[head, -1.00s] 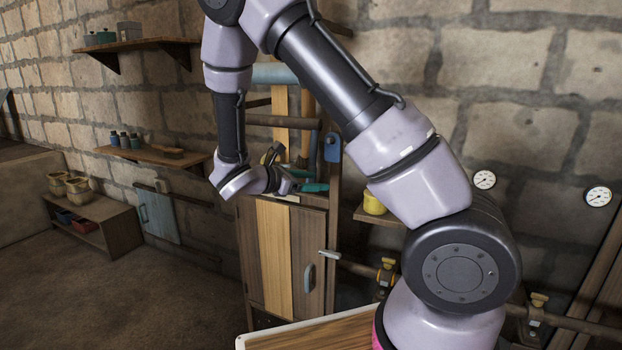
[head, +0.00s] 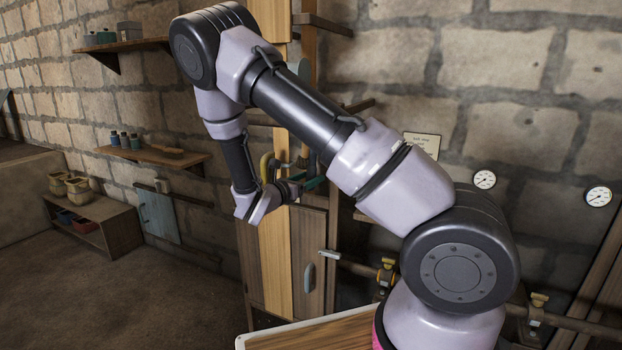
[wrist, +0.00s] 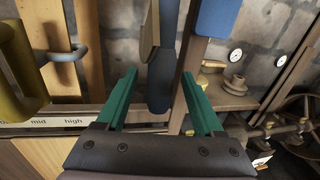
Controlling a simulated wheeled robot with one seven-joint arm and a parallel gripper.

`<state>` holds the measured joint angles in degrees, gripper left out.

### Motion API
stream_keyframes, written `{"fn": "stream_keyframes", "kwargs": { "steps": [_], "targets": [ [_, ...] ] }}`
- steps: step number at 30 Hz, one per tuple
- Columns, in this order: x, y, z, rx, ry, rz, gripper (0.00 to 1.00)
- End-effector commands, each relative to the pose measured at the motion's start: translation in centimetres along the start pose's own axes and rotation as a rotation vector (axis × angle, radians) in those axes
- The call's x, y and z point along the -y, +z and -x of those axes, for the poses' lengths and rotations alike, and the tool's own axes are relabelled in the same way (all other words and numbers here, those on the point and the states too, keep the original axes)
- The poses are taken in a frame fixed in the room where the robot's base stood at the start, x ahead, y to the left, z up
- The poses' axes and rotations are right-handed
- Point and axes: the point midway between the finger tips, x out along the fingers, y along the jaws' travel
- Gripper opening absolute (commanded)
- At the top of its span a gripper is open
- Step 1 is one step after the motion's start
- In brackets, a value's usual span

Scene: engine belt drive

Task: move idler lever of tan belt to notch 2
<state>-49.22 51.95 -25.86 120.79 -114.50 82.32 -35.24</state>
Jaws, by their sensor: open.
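My gripper (wrist: 158,78) has green fingers and is open. A dark blue handle (wrist: 161,80) hangs in the gap between the fingers in the wrist view; I see no contact and cannot tell its depth. Which handle is the idler lever is not clear, and no notch shows plainly. In the head view my gripper (head: 308,184) is partly hidden by my arm, in front of the wooden frame.
A yellow lever (wrist: 22,75) is close on the left and a blue handle (wrist: 217,16) at the upper right. A plate reading "mid" and "high" (wrist: 50,124) lies below. Pipes with valves (wrist: 285,128) and gauges (wrist: 236,56) are to the right.

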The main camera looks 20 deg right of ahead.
Motion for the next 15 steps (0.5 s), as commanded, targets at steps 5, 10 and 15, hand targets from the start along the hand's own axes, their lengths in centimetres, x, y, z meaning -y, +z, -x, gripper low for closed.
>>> {"fn": "stream_keyframes", "kwargs": {
  "steps": [5,10,15],
  "targets": [
    [0.04,0.01,-1.11,0.0,-0.001,0.0,0.69],
    [0.03,0.01,-1.18,0.0,0.0,0.0,0.69],
    [0.03,0.01,-1.17,0.0,0.0,0.0,0.39]
  ]
}}
